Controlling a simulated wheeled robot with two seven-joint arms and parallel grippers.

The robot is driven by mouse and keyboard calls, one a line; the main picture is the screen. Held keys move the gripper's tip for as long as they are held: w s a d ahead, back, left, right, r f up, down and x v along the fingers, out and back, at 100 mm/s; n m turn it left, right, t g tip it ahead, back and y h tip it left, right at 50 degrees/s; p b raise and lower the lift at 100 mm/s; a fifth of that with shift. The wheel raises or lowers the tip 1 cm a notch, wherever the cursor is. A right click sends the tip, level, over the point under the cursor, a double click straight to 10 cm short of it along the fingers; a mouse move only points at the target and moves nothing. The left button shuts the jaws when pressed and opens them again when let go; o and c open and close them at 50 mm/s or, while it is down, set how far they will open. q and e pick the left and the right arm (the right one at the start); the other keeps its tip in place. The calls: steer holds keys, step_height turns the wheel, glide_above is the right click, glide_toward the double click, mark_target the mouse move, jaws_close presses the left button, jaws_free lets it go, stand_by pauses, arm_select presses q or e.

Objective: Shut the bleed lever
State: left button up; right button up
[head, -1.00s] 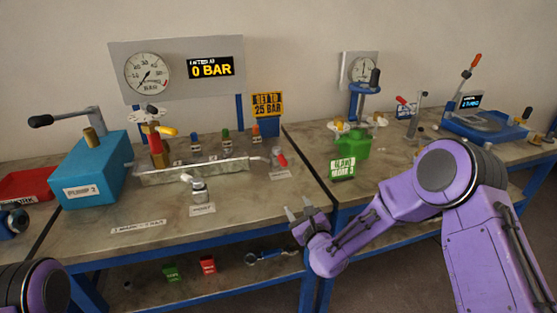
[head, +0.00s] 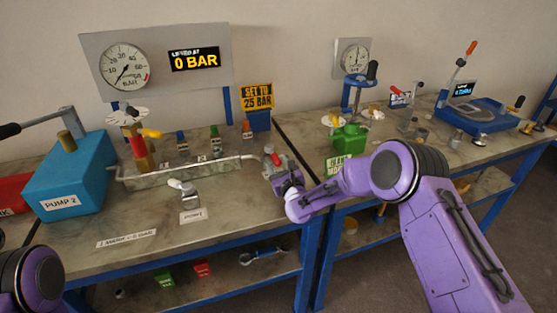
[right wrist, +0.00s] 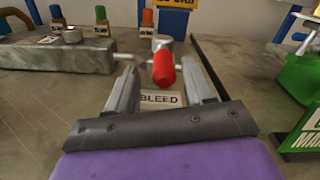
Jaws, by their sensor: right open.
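The bleed lever (right wrist: 163,68) has a red grip and stands on a small grey valve behind a label reading BLEED (right wrist: 160,98). In the head view the red lever (head: 275,160) sits at the right end of the steel manifold. My right gripper (right wrist: 165,85) is open, with one finger on each side of the red grip and space visible between grip and fingers. In the head view my right gripper (head: 280,174) is at the valve and partly hides its base and label. My left gripper is not in view; only part of my left arm shows at bottom left.
A green block (head: 349,137) stands on the right bench. The display (head: 194,60) reads 0 BAR. The bench front is mostly clear.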

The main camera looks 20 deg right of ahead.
steer(key=shift+w, duration=0.55)
steer(key=shift+w+d, duration=0.15)
steer(key=shift+w, duration=0.1)
steer(key=c, duration=0.9)
steer(key=shift+d, duration=0.1)
jaws_close()
